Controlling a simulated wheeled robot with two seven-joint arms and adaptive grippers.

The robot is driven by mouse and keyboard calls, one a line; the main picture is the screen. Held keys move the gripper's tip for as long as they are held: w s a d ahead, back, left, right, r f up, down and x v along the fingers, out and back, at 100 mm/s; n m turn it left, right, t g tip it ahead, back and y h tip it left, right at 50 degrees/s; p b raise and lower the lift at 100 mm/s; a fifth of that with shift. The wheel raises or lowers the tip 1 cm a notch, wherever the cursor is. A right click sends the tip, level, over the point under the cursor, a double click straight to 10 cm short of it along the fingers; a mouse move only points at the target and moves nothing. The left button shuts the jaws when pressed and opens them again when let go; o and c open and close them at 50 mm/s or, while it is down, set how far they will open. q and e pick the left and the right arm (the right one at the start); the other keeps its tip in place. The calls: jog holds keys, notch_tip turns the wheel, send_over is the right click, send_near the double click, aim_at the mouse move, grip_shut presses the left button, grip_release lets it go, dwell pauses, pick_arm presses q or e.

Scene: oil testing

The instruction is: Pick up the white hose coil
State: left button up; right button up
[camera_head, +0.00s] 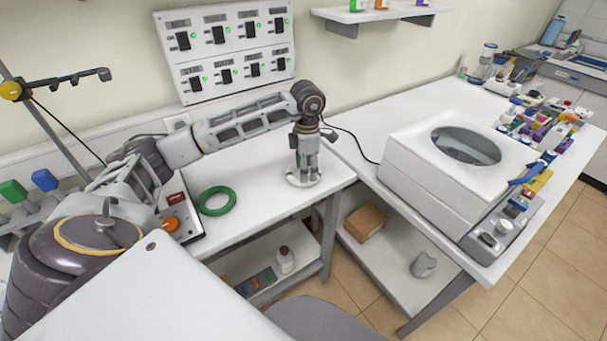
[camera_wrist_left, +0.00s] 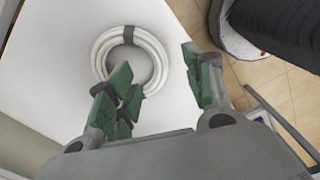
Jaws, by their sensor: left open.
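The white hose coil (camera_head: 292,181) lies flat near the right end of the white table in the head view. In the left wrist view, the coil (camera_wrist_left: 102,52) is a ring of several turns with a black band across its upper side. My left gripper (camera_head: 304,175) points down over the coil. In the wrist view my left gripper (camera_wrist_left: 157,64) is open and empty. One green finger overlaps the coil's lower part and the other is to its right, apart from it in the picture. Contact cannot be told. My right gripper is not in view.
A green hose ring (camera_head: 217,201) lies left of the coil on the table. A control box with an orange knob (camera_head: 171,223) stands further left. A white machine with a round window (camera_head: 452,165) stands on the right table. A switch panel (camera_head: 228,50) hangs on the wall.

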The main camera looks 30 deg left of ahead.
pick_arm(q)
jog(key=shift+f, duration=0.65)
jog(key=f, duration=0.2)
jog(key=shift+w+a+f+p, duration=0.15)
jog(key=shift+a+f+p, duration=0.05)
jog(key=shift+f+p, duration=0.2)
jog(key=shift+f, duration=0.5)
jog(key=shift+c, duration=1.6)
jog(key=c, duration=0.8)
jog(key=shift+r, duration=0.55)
notch_tip(320, 180, up, 7)
jog(key=shift+f+b, duration=0.1)
jog(key=shift+b, duration=0.25)
jog(key=shift+r, duration=1)
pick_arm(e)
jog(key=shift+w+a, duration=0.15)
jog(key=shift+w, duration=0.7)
